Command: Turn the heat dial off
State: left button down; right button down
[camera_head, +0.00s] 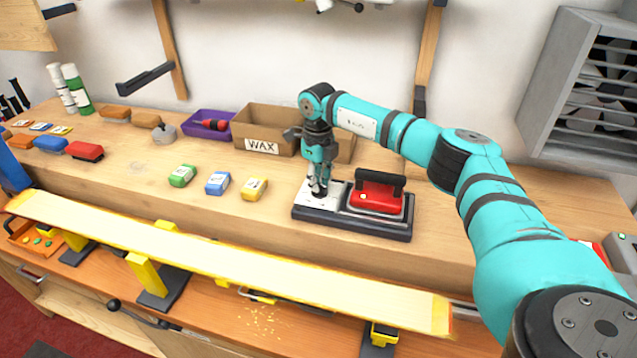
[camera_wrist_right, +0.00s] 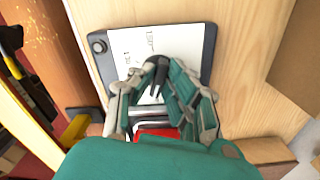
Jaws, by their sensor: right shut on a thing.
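The dark base (camera_head: 352,230) stands on the bench, with a white marked panel (camera_head: 315,201) on its left part. A red iron (camera_head: 377,198) with a black handle sits on its right part and shows a small orange light. In the right wrist view the white panel (camera_wrist_right: 128,45) carries printed numbers, partly hidden. My right gripper (camera_head: 319,190) reaches down onto the panel. Its fingers (camera_wrist_right: 155,88) are shut on a small dark piece, the heat dial (camera_wrist_right: 158,66); the fingers hide most of it, so its setting cannot be read. My left gripper is not in view.
A cardboard WAX box (camera_head: 262,146) and a purple tray (camera_head: 197,125) stand behind the gripper. Green (camera_head: 182,176), blue (camera_head: 218,183) and yellow (camera_head: 254,188) blocks lie left of the base. A long yellow ski (camera_head: 220,258) lies along the front on yellow supports.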

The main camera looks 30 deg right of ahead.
jog(key=shift+n, duration=1)
jog(key=shift+r, duration=0.1)
jog(key=c, duration=1.4)
grip_release()
jog(key=shift+o, duration=0.2)
notch_tip(320, 180, up, 12)
